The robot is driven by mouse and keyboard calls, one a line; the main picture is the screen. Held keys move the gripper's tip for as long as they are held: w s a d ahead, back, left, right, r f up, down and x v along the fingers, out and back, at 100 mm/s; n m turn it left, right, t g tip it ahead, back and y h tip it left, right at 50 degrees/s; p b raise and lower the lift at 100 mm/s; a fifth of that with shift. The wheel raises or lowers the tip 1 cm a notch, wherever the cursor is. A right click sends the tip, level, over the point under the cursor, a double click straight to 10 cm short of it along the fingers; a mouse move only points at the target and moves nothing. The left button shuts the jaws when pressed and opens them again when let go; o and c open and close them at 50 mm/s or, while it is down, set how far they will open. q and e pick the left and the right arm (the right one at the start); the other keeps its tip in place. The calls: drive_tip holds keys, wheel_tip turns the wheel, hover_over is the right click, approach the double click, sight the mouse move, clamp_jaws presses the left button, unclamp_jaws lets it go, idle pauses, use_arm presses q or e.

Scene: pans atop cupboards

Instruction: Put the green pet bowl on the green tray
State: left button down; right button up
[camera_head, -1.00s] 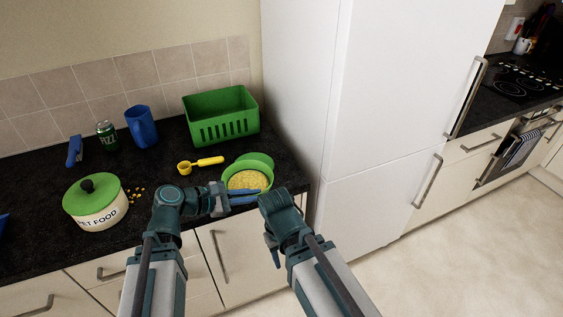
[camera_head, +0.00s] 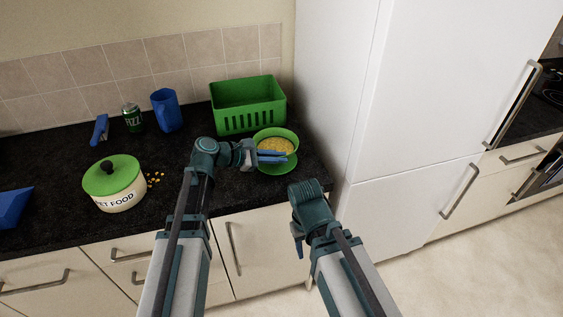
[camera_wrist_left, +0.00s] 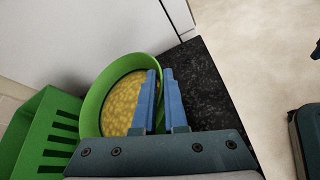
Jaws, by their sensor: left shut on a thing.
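The green pet bowl (camera_head: 276,134), full of yellow food, is at the right end of the dark counter. My left gripper (camera_head: 287,157) is shut on its near wall; the wrist view shows its blue fingers (camera_wrist_left: 160,74) on either side of the bowl's rim (camera_wrist_left: 113,66).
A green slotted basket (camera_head: 248,105) stands close behind the bowl. A pet food pot (camera_head: 113,184), loose kibble (camera_head: 155,178), a can (camera_head: 132,117), a blue jug (camera_head: 166,111) and a blue item (camera_head: 100,129) are to the left. A white fridge (camera_head: 400,90) rises at the right.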

use_arm(q)
drive_tip(key=shift+w+a, duration=0.1)
drive_tip(key=shift+w, duration=0.6)
wheel_tip(320, 180, down, 4)
drive_tip(key=b, duration=0.3)
drive_tip(key=shift+s+r+b, duration=0.1)
drive_tip(key=shift+r+b, duration=0.1)
drive_tip(key=shift+b, duration=0.15)
drive_tip(key=shift+f, duration=0.1)
drive_tip(key=c, duration=1)
unclamp_jaws()
drive_tip(key=shift+o, duration=0.2)
